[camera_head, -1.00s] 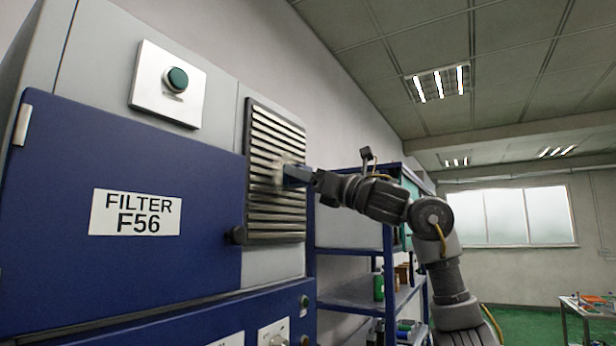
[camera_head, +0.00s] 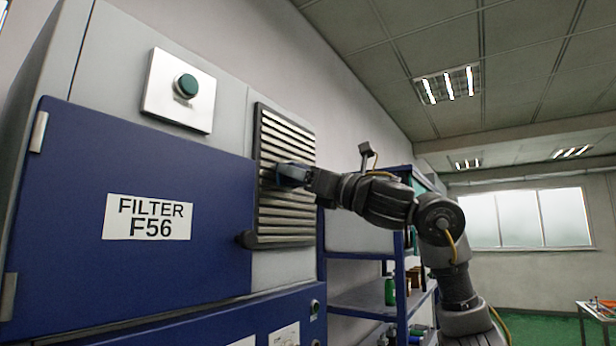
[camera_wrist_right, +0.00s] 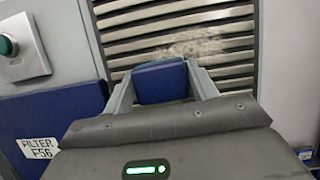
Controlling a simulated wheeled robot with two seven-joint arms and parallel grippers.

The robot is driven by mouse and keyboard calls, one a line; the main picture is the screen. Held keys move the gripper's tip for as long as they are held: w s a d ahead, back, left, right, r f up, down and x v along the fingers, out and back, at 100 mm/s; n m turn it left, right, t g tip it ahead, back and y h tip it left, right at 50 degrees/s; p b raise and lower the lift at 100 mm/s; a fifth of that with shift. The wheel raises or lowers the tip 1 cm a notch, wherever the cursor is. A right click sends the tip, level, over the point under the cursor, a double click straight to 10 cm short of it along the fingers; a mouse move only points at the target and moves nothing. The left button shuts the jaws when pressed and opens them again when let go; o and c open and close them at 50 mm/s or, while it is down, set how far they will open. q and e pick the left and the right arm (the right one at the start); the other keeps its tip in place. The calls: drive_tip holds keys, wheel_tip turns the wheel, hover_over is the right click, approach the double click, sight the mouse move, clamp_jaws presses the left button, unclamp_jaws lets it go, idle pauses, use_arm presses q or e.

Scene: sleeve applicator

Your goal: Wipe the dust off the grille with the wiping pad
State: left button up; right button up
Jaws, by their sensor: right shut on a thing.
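The grille (camera_head: 284,214) is a slatted metal panel on the upright front of the machine. In the right wrist view the grille (camera_wrist_right: 130,21) shows a pale patch of dust (camera_wrist_right: 192,46) on its slats, just beyond the pad. My right gripper (camera_head: 300,175) is in front of the grille's middle, shut on the blue wiping pad (camera_wrist_right: 160,82). The pad is at the slats; whether it touches them I cannot tell. In the head view the pad (camera_head: 289,172) is mostly hidden by the gripper. My left gripper is not in view.
A blue door (camera_head: 130,200) labelled FILTER F56 is left of the grille, with a dark knob (camera_head: 247,240) close to the grille's lower left. A green button (camera_head: 186,85) is above the door. A blue shelf rack (camera_head: 360,300) stands to the right behind my arm.

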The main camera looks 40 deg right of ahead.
drive_tip(key=shift+s+a, duration=0.15)
drive_tip(key=shift+a, duration=0.5)
drive_tip(key=shift+d+r, duration=0.15)
drive_tip(key=shift+r, duration=0.85)
drive_tip(key=w+d, duration=0.2)
drive_tip(key=d, duration=0.4)
drive_tip(key=shift+d, duration=0.35)
drive_tip(key=shift+d, duration=0.15)
drive_tip(key=d, duration=0.1)
drive_tip(key=w+d, duration=0.1)
drive_tip(key=d, duration=0.1)
